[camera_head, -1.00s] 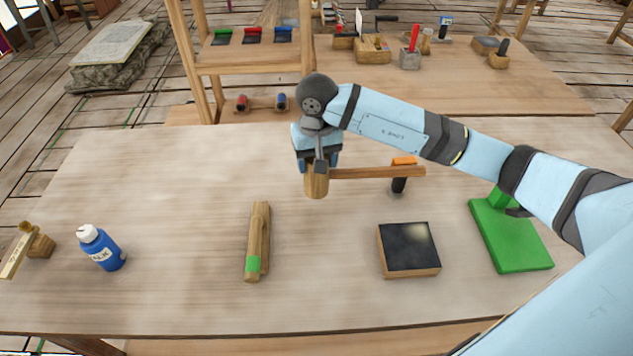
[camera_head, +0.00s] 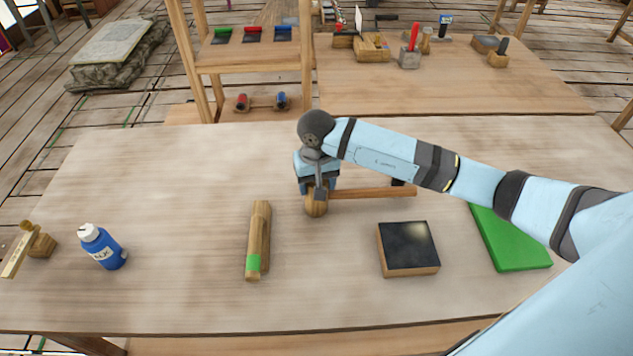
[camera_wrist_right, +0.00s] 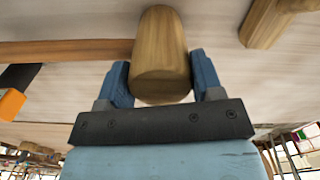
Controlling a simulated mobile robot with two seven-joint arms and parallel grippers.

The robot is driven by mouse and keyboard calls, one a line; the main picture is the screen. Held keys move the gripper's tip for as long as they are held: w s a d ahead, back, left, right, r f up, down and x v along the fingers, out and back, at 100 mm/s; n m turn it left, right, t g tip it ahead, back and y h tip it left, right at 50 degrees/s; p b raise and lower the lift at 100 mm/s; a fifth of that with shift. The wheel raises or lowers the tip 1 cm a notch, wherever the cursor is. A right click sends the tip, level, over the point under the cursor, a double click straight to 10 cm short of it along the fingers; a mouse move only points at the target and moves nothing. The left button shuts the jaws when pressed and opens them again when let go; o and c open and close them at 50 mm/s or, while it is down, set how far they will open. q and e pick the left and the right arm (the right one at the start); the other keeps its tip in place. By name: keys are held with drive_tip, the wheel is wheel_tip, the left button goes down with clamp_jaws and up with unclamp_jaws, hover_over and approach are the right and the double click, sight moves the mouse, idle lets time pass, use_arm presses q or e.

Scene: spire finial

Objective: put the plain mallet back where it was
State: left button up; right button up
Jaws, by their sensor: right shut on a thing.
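The plain mallet has a rounded wooden head (camera_head: 316,207) and a long brown handle (camera_head: 375,193) that points right. My right gripper (camera_head: 318,190) is shut on the head from above, near the middle of the workbench (camera_head: 180,170). In the right wrist view the head (camera_wrist_right: 161,55) sits between the two blue fingers of the gripper (camera_wrist_right: 163,78), and the handle (camera_wrist_right: 65,50) runs off to the left. I cannot tell whether the mallet touches the bench top. My left gripper is not in view.
A wooden piece with a green band (camera_head: 258,235) lies left of the mallet. A black-topped block (camera_head: 408,248) and a green board (camera_head: 512,240) are to the right. An orange-and-black object (camera_wrist_right: 12,103) is mostly hidden behind the handle.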

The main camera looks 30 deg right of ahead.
drive_tip(key=o, duration=1.3)
drive_tip(key=shift+r+p, duration=0.2)
drive_tip(key=shift+p, duration=0.2)
wheel_tip(320, 180, up, 10)
drive_tip(key=shift+r+b, duration=0.25)
drive_tip(key=shift+b, duration=0.55)
drive_tip(key=shift+r, duration=0.65)
